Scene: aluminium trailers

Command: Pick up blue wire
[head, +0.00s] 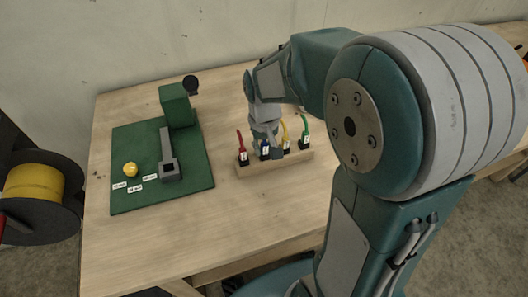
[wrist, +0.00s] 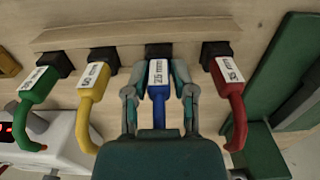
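The blue wire (wrist: 159,105) has a white label and a black end piece seated at the wooden strip, in the middle of the wrist view. In the head view its labelled plug (head: 264,153) shows low among the other wires, partly covered by my gripper (head: 268,140). In the wrist view my gripper (wrist: 159,80) has one finger on each side of the blue wire. The fingertips lean inward and appear to press the sides of the labelled plug. The blue wire's lower end runs down between the fingers towards the palm.
A red wire (wrist: 228,95), a yellow wire (wrist: 92,100) and a green wire (wrist: 36,95) stand close by in the wooden strip (head: 290,162). A green board (head: 200,195) with a vise and yellow ball lies left. The table's front is clear.

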